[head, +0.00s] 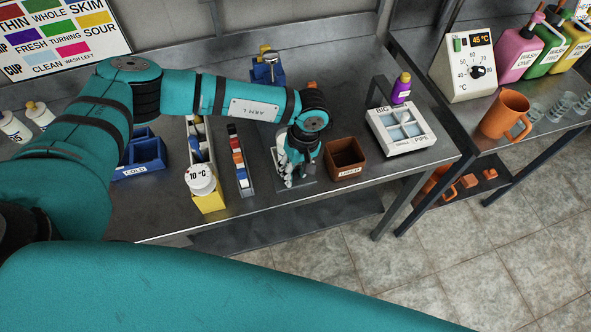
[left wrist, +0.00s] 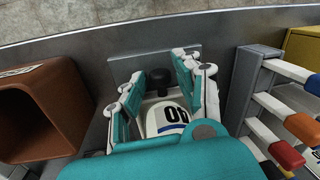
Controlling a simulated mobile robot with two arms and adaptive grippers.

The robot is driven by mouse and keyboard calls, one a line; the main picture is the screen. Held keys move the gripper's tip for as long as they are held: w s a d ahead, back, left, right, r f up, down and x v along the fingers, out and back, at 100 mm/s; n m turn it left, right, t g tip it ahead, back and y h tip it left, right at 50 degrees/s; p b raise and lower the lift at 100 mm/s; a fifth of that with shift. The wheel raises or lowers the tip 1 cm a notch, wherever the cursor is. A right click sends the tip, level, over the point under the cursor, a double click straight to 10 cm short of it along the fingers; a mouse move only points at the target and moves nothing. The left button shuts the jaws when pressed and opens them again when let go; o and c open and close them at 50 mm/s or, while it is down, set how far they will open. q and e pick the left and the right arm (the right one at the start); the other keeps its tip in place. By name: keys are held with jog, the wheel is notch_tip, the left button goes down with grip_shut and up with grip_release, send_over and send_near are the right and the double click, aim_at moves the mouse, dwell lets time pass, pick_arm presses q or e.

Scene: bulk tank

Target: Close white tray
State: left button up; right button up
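A white tray (head: 400,128) with several compartments sits at the right end of the steel bench in the head view. A light upright piece rises from it, and I cannot tell whether this is a lid. My left gripper (head: 296,170) is apart from the tray, to its left, over a metal plate. In the left wrist view, the fingers of my left gripper (left wrist: 160,82) stand on both sides of a white rounded object marked "00" (left wrist: 170,121) with a dark knob. Whether they press on it is unclear. My right gripper is not in view.
A brown box (head: 345,158) stands between my left gripper and the tray. A purple bottle (head: 402,88) and a dark frame (head: 379,91) stand behind the tray. A narrow rack (head: 241,160) is left of the gripper. An orange jug (head: 506,115) stands on the other bench.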

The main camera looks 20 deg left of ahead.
pick_arm(q)
grip_shut()
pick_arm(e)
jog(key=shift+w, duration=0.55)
pick_arm(q)
jog(key=shift+w, duration=0.1)
jog(key=w+a+b, duration=0.1)
jog(key=w+b, duration=0.1)
jog(key=w+a+b, duration=0.3)
jog(key=w+b, duration=0.1)
jog(key=shift+w+a+f+b, duration=0.15)
jog(key=shift+f+b, duration=0.15)
jog(key=shift+w+a+r, duration=0.25)
jog(key=shift+w+a, duration=0.05)
jog(key=shift+w, duration=0.1)
jog(key=shift+r, duration=0.1)
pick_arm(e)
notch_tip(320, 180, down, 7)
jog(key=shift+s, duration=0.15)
pick_arm(q)
jog(key=shift+o, duration=1.6)
grip_release()
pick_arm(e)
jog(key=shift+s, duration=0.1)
